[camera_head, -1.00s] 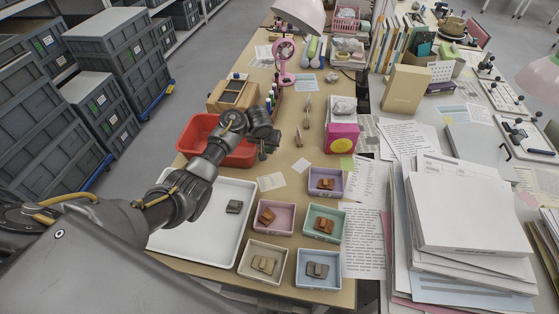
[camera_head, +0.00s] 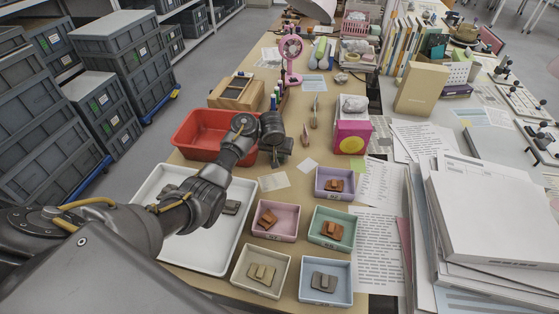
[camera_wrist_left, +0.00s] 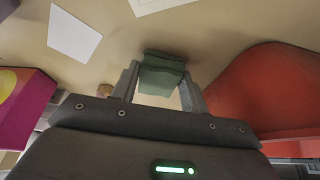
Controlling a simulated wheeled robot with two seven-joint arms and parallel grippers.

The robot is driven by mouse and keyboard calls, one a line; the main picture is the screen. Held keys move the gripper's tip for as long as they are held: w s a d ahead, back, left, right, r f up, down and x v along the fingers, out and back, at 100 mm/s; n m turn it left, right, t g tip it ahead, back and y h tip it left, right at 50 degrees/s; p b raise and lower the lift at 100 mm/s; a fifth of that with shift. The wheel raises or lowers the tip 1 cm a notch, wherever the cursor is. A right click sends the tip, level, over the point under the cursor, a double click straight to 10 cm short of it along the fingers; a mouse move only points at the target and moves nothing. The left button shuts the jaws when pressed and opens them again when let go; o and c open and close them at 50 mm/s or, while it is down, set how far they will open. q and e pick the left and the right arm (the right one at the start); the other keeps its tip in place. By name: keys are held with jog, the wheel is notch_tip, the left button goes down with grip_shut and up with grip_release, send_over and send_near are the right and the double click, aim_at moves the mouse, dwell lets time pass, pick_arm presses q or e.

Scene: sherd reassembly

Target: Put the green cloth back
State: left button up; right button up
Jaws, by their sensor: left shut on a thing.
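The green cloth (camera_wrist_left: 162,74) is pinched between the two fingers of my left gripper (camera_wrist_left: 160,84) in the left wrist view. It looks folded and dark green, and a tan surface shows behind it. In the head view my left gripper (camera_head: 279,157) hangs over the tan table, just right of the red bin (camera_head: 196,150). The cloth cannot be made out clearly there. Whether it touches the table is unclear. My right gripper is not in view.
Small coloured trays with sherds, including a purple one (camera_head: 320,193) and a pink one (camera_head: 254,226), stand nearer. A white tray (camera_head: 222,262) lies under my left arm. A magenta box (camera_head: 352,139) stands right. Flat paper (camera_head: 274,182) lies close by.

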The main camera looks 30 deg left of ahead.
pick_arm(q)
jog(key=shift+s+a, duration=0.1)
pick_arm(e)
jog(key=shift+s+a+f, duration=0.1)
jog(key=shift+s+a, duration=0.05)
pick_arm(q)
jog(key=shift+f, duration=0.15)
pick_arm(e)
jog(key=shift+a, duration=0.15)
pick_arm(q)
jog(key=shift+f, duration=0.15)
jog(key=o, duration=1)
jog(key=shift+r, duration=0.25)
jog(key=shift+p+v, duration=3.45)
jog(key=shift+v, duration=2.6)
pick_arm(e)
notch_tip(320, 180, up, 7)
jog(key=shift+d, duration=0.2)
